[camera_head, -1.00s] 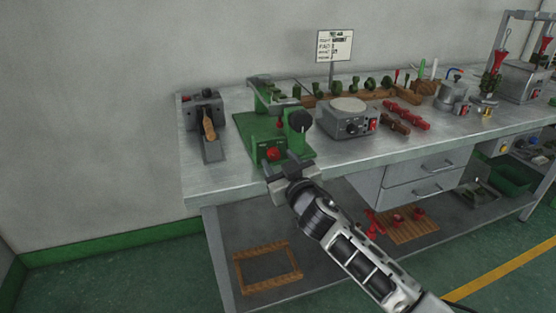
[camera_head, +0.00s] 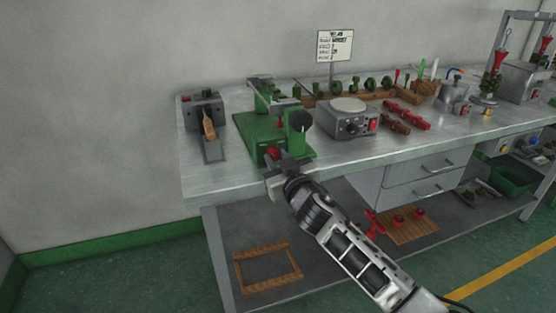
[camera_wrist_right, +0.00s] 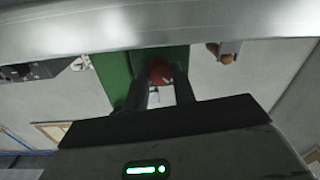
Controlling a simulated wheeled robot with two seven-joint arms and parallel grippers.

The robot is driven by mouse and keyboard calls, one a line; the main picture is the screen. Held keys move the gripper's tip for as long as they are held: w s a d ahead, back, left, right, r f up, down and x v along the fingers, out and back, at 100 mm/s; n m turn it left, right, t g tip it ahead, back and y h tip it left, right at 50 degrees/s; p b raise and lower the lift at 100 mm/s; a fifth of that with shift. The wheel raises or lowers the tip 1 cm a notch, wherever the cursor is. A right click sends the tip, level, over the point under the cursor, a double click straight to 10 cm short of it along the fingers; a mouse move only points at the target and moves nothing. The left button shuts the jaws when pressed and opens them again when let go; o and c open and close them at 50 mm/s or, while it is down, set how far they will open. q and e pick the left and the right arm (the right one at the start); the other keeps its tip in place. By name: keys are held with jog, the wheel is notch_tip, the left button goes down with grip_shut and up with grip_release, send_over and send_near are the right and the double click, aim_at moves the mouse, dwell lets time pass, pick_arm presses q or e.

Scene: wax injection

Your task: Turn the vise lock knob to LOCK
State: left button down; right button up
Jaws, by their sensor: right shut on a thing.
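The green vise (camera_head: 262,130) stands at the bench's front edge, left of the middle. Its red lock knob (camera_head: 272,153) sits low on its front face. My right gripper (camera_head: 281,164) is at the knob from the front. In the right wrist view, the knob (camera_wrist_right: 160,72) lies between the two dark fingertips (camera_wrist_right: 160,88), against the green vise body (camera_wrist_right: 112,75). The fingers are shut on the knob, and they hide part of it. I cannot read any LOCK mark. My left gripper does not show.
A grey box with a white round top (camera_head: 347,117) stands right of the vise. A grey tool with a wooden handle (camera_head: 208,128) stands to its left. The metal bench's front edge (camera_head: 225,190) runs below the vise. A wooden frame (camera_head: 268,268) lies on the lower shelf.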

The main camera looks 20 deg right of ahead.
jog(key=m, duration=0.3)
jog(key=shift+m, duration=0.4)
jog(key=m, duration=0.2)
jog(key=shift+m, duration=0.4)
jog(key=m+p, duration=0.1)
jog(key=m, duration=0.1)
jog(key=shift+m, duration=0.3)
jog(key=m+p, duration=0.1)
jog(key=m, duration=0.2)
jog(key=shift+h, duration=0.3)
jog(key=shift+m+p, duration=0.55)
jog(key=shift+m, duration=0.35)
jog(key=m, duration=0.2)
jog(key=shift+f+m+t, duration=0.1)
jog(key=shift+m+t, duration=0.2)
jog(key=shift+m, duration=0.1)
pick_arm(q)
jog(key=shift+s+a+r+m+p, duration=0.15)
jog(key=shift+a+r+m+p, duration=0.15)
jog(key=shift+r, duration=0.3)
pick_arm(e)
jog(key=shift+m, duration=0.6)
